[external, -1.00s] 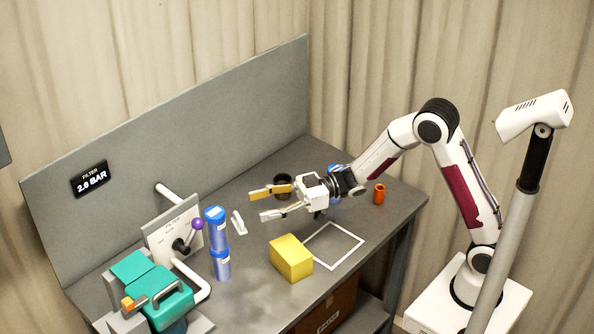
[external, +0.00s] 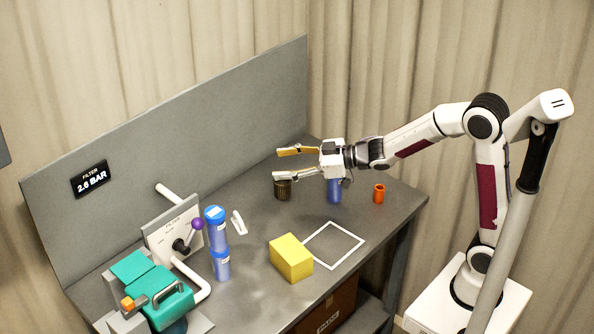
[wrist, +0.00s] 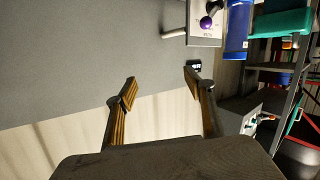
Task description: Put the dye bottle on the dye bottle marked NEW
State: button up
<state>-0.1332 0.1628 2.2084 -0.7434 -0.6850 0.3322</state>
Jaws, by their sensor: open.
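Two blue dye bottles are stacked in the external view: an upper one (external: 215,227) with a blue cap, upright on a lower one (external: 221,264). They look slightly out of line. Another blue bottle (external: 334,192) stands at the back of the table, partly hidden behind my gripper. I cannot read which bottle is marked NEW. My gripper (external: 285,164) is open and empty, raised above the back of the table, well to the right of the stack. In the wrist view its fingers (wrist: 160,84) are apart with nothing between them; a blue bottle (wrist: 238,30) shows beyond.
A yellow block (external: 291,258) lies beside a white square outline (external: 345,228). A dark ribbed cup (external: 283,190) and an orange cup (external: 379,194) stand at the back. A valve panel with a purple-knobbed lever (external: 197,224) and a teal canister (external: 165,298) are left of the stack.

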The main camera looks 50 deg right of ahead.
jog(key=s+d+r+m+g+h, duration=0.1)
jog(key=s+d+m+h, duration=0.25)
jog(key=s+d, duration=0.4)
jog(key=s+d+m+g+h, duration=0.1)
jog(key=s+d+m+h, duration=0.3)
jog(key=d, duration=0.6)
jog(key=s+d+f+g, duration=0.1)
jog(key=s+f+g, duration=0.1)
jog(key=s, duration=1)
jog(key=s+f+m+g+h, duration=0.1)
jog(key=s+f+g, duration=0.2)
jog(key=s, duration=0.8)
jog(key=shift+s+d+f, duration=0.35)
jog(key=shift+f, duration=0.1)
